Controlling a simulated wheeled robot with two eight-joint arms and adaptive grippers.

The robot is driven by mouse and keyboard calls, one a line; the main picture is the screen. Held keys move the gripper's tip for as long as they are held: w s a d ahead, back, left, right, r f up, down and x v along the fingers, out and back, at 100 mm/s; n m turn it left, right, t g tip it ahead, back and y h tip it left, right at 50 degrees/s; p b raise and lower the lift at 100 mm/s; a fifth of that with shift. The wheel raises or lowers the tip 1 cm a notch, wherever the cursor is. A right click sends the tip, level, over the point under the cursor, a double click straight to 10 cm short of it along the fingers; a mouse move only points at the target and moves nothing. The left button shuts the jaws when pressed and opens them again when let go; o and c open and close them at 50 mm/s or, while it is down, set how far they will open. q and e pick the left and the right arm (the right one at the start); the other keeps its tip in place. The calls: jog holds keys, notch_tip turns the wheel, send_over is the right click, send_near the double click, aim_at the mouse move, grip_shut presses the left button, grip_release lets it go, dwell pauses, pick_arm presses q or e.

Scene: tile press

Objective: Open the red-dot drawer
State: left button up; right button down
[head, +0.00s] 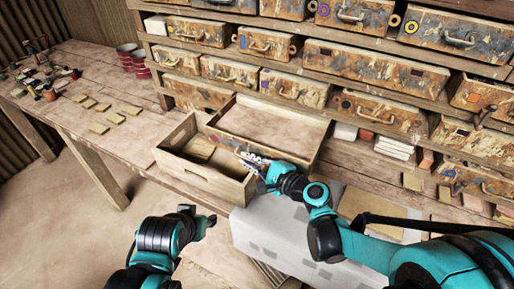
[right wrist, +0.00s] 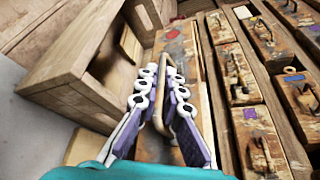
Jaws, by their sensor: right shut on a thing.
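The red-dot drawer (head: 275,122) is pulled out of the shelf and shows its bare wooden inside in the head view. Its worn, rusty front carries a red dot (right wrist: 173,35), seen in the right wrist view. My right gripper (head: 254,160) is at this front, with its fingers on either side of the long metal handle (right wrist: 171,72), shut on it. The fingers hide part of the handle.
An open wooden crate (head: 178,163) stands on the bench just left of the drawer, with a tile inside. Closed drawers fill the rack (head: 345,59) behind. Loose tiles (head: 99,127) and red tins (head: 133,66) lie on the bench at left.

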jog(key=shift+s+a+f, duration=0.1)
jog(key=shift+s+a, duration=0.15)
jog(key=shift+s, duration=0.4)
jog(key=c, duration=1.9)
grip_release()
jog(key=shift+c, duration=0.2)
jog(key=shift+w, duration=0.1)
jog(key=shift+d, duration=0.15)
jog(key=v, duration=1.1)
jog(key=shift+s+d+r, duration=0.2)
jog(key=shift+s, duration=0.2)
jog(key=shift+f, duration=0.1)
